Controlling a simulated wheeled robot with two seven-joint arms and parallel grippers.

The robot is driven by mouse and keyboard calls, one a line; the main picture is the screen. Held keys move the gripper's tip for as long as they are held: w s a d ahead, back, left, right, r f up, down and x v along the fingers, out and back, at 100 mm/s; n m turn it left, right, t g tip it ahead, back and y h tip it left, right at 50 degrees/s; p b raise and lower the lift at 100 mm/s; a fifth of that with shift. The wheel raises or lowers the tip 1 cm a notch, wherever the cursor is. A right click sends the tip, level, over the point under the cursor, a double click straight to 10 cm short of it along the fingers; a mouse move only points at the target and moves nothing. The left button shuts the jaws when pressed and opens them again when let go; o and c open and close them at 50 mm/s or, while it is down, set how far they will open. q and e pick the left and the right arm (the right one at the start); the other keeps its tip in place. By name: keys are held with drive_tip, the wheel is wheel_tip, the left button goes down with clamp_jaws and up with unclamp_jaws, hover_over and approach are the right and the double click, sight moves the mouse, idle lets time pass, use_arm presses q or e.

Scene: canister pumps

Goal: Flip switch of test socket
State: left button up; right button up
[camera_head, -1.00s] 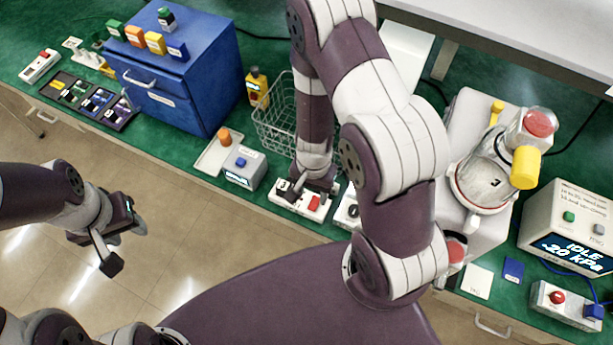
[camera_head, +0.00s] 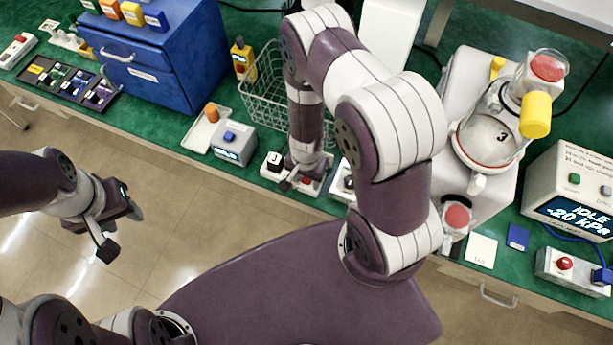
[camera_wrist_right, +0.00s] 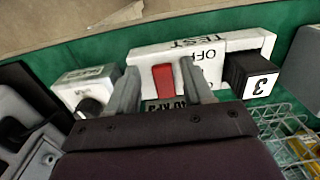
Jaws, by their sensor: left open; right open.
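The test socket (camera_head: 319,170) is a white box at the front edge of the green bench, partly hidden by my right arm. In the right wrist view the socket (camera_wrist_right: 143,58) bears the words TEST and OFF. Its red switch (camera_wrist_right: 163,79) lies between the fingers of my right gripper (camera_wrist_right: 160,88), which is open; whether they touch it I cannot tell. A black plug block marked 3 (camera_wrist_right: 251,75) sits on the socket beside the switch. In the head view my right gripper (camera_head: 294,182) is low over the socket. My left gripper (camera_head: 121,229) is open and empty over the floor.
A grey box with a blue button (camera_head: 233,145) stands left of the socket, and a wire basket (camera_head: 262,95) behind it. A white box with a black knob (camera_wrist_right: 86,92) stands close beside the socket. The pump with its glass jar (camera_head: 487,137) is at right.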

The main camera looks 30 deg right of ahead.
drive_tip(key=shift+w, duration=0.15)
drive_tip(key=shift+c, duration=0.9)
clamp_jaws()
drive_tip(key=shift+d+r+g+y+p, duration=0.1)
drive_tip(key=shift+r+g+y+p, duration=0.25)
drive_tip(key=shift+p, duration=0.45)
drive_tip(key=shift+w+d+g+y+p, duration=0.1)
drive_tip(key=shift+w+g+y+p, duration=0.05)
drive_tip(key=shift+g+y+p, duration=0.25)
drive_tip(key=shift+w+d+f+g+y, duration=0.15)
drive_tip(key=shift+w+f+g+y, duration=0.1)
drive_tip(key=shift+y, duration=0.2)
drive_tip(key=shift+s+r, duration=0.1)
drive_tip(key=shift+o, duration=0.9)
unclamp_jaws()
